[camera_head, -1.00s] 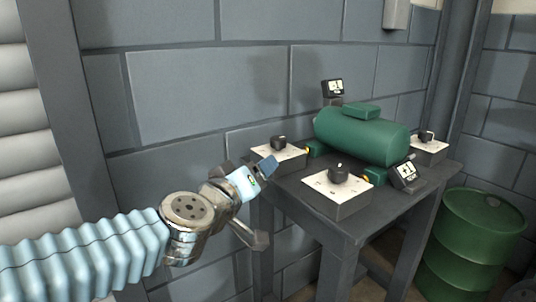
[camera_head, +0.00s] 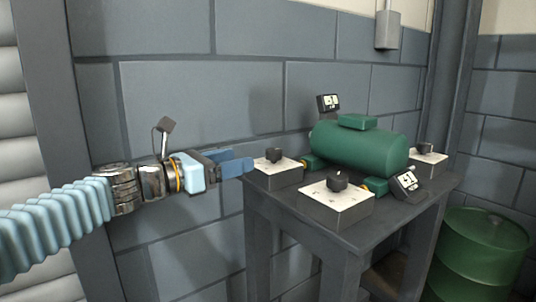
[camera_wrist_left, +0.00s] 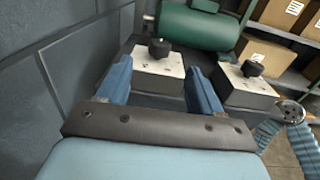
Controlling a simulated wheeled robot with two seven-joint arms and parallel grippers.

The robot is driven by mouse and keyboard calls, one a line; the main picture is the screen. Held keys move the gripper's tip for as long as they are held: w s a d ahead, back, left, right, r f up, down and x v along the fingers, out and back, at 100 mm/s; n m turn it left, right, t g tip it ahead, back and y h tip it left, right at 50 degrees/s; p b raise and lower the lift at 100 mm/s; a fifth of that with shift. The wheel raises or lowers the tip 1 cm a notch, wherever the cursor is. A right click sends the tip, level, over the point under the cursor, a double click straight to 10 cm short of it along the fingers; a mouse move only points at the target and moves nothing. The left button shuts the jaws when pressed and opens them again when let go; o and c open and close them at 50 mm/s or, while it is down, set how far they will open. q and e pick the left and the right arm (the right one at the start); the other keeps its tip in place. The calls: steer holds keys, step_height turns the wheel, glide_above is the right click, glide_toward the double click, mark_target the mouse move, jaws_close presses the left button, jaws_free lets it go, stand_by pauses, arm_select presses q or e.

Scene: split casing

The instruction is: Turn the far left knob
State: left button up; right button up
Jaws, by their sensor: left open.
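The far left knob (camera_head: 273,155) is black and sits on a white-topped box (camera_head: 278,173) at the left end of the dark table. In the left wrist view the same knob (camera_wrist_left: 160,47) stands ahead of the fingers, between their lines. My left gripper (camera_head: 240,163) is just left of that box, at about its height. It also shows in the left wrist view (camera_wrist_left: 158,82), with its blue fingers open, apart and empty. A gap remains between the fingertips and the knob. My right gripper does not show clearly in either view.
A second knob (camera_head: 337,181) sits on a nearer box (camera_head: 335,206), and another knob (camera_head: 425,148) is at the far right. A green tank (camera_head: 358,146) lies between them. Small displays (camera_head: 328,102) stand nearby. A green barrel (camera_head: 478,250) is right of the table (camera_head: 340,238).

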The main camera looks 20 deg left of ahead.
mark_target(272, 153)
arm_select(q)
steer(key=x, duration=0.9)
steer(key=shift+w+d, duration=0.15)
steer(key=shift+w, duration=0.05)
steer(key=c, duration=1.1)
steer(key=shift+s+d+f+n+t+y+b, duration=0.15)
steer(key=shift+n+t+y+b, duration=0.5)
steer(key=shift+y, duration=0.45)
steer(key=shift+d+n+t+y+b, duration=0.15)
steer(key=shift+n+t+y+b, duration=0.4)
steer(key=shift+n+y, duration=0.4)
steer(key=n+y+b, duration=0.1)
steer(key=n+y, duration=0.1)
steer(key=y, duration=0.1)
steer(key=shift+d+t+b, duration=0.15)
steer(key=shift+t+b, duration=0.25)
steer(key=shift+d+n+y+b, duration=0.1)
steer(key=shift+n+y+b, duration=0.5)
steer(key=shift+n+y, duration=0.95)
steer(key=shift+o, duration=0.2)
steer(key=shift+m+y, duration=0.35)
steer(key=shift+y, duration=0.15)
